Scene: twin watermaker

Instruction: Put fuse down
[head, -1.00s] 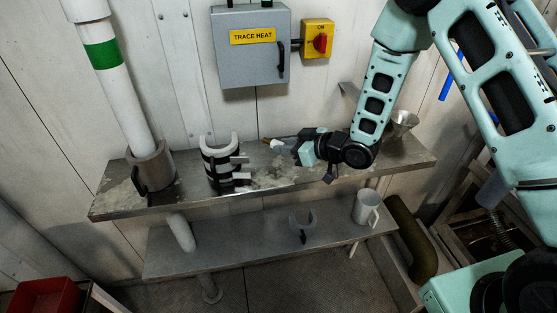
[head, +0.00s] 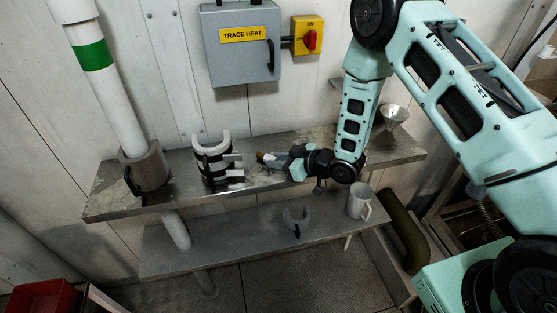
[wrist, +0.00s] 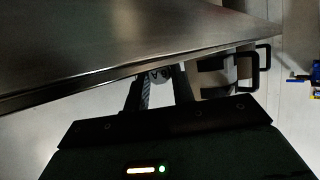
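My gripper (head: 272,159) is at the upper metal shelf (head: 108,202), just right of the black-and-white split sleeve. It points left in the head view. A small pale piece with a brass-coloured end, which looks like the fuse (head: 261,156), sticks out at its tips. In the wrist view my gripper (wrist: 160,84) has its two fingers on either side of a small whitish object with a dark letter, apparently the fuse (wrist: 160,74). Most of the fuse is hidden by the fingers. I cannot tell whether it touches the shelf.
The split sleeve (head: 209,169) with protruding tabs stands close to the fingertips. A pipe (head: 120,110) in a grey collar is further left. The lower shelf (head: 240,240) holds a grey clip (head: 296,221) and a mug (head: 359,202).

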